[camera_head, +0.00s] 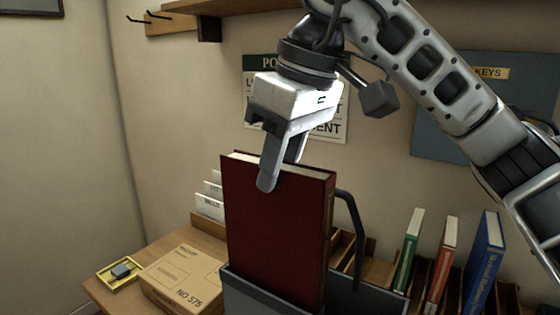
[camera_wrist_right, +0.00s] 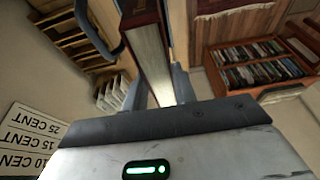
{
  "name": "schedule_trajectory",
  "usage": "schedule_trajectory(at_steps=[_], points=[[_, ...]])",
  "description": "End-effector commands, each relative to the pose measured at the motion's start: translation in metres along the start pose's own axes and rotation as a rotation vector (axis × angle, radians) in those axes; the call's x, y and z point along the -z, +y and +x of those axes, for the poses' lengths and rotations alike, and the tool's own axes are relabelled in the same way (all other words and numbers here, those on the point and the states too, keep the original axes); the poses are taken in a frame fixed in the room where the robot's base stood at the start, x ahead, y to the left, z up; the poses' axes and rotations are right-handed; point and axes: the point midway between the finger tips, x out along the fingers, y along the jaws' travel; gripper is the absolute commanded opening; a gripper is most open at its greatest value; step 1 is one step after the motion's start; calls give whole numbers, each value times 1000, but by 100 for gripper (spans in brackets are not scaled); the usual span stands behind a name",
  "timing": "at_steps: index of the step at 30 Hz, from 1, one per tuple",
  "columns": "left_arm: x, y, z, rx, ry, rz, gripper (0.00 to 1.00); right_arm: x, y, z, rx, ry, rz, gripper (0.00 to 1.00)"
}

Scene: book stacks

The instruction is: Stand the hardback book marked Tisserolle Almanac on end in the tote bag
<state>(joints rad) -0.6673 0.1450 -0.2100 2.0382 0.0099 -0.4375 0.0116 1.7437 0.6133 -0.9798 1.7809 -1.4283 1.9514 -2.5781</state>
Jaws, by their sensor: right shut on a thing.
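A thick dark red hardback (camera_head: 272,232) with pale page edges on top stands upright. No title is readable on the face I see, so I cannot confirm it is the Tisserolle Almanac. My right gripper (camera_head: 280,170) is shut on its top edge from above, one finger on the front cover. The book also shows between the fingers in the right wrist view (camera_wrist_right: 150,58). The grey-blue tote bag (camera_head: 262,299) has its rim around the book's lower part; the book's bottom end is hidden inside. My left gripper is not in view.
The bag's dark handle (camera_head: 354,225) arches up right of the book. A cardboard box (camera_head: 183,280) and a small yellow tray (camera_head: 108,278) lie at left. Green (camera_head: 409,249), red (camera_head: 442,264) and blue (camera_head: 483,264) books stand in slots at right. White dividers (camera_head: 209,207) stand behind.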

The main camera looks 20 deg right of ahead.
Motion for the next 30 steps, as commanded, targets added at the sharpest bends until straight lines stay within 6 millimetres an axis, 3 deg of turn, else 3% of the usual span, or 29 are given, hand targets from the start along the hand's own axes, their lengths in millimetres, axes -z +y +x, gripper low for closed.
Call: schedule_trajectory(at_steps=[1,30], points=[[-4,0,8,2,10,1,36,0,0,1,0,4,0,0],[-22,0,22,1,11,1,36,-10,0,32,-1,5,1,0]])
